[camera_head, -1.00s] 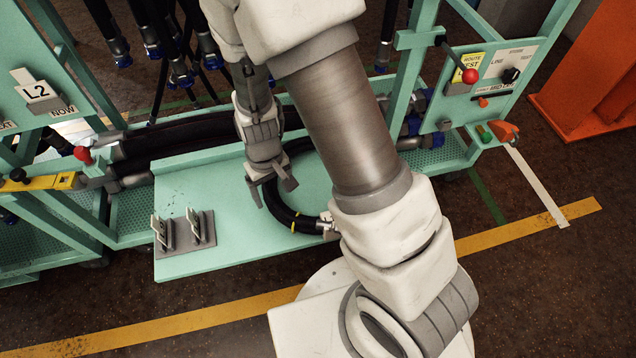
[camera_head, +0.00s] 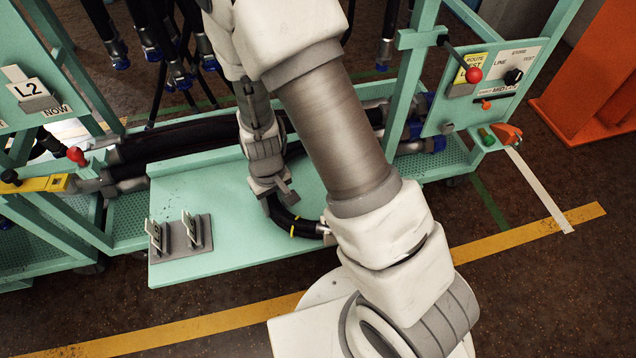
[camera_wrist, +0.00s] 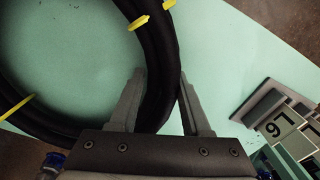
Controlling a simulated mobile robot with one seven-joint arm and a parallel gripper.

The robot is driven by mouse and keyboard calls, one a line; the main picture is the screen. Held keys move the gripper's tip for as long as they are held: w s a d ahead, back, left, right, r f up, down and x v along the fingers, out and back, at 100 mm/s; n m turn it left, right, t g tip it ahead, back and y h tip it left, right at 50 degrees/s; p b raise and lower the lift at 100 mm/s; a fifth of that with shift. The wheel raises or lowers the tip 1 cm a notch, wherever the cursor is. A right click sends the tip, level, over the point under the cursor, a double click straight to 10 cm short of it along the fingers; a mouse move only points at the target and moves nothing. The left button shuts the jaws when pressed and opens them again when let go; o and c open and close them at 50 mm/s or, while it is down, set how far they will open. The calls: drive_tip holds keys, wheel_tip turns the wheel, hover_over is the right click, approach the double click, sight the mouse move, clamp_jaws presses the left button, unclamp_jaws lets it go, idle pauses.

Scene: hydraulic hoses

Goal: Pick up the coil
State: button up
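The coil is a black hose loop with yellow bands. It lies on the teal shelf (camera_head: 215,240), where its lower curve (camera_head: 285,220) shows in the head view. In the wrist view the coil (camera_wrist: 165,45) curves from the top down between my fingers and round to the left. My gripper (camera_head: 280,198) points down at the coil's left part. In the wrist view my gripper (camera_wrist: 162,82) has its fingers apart, one on each side of the hose, close to it. I cannot tell whether they touch it. My arm hides much of the coil.
A grey stand with upright tags (camera_head: 180,235) is on the shelf left of the coil; it also shows in the wrist view (camera_wrist: 280,125). Hoses hang behind. A control panel (camera_head: 475,85) with a red knob stands at right.

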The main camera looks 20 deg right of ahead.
clamp_jaws()
idle(0.9)
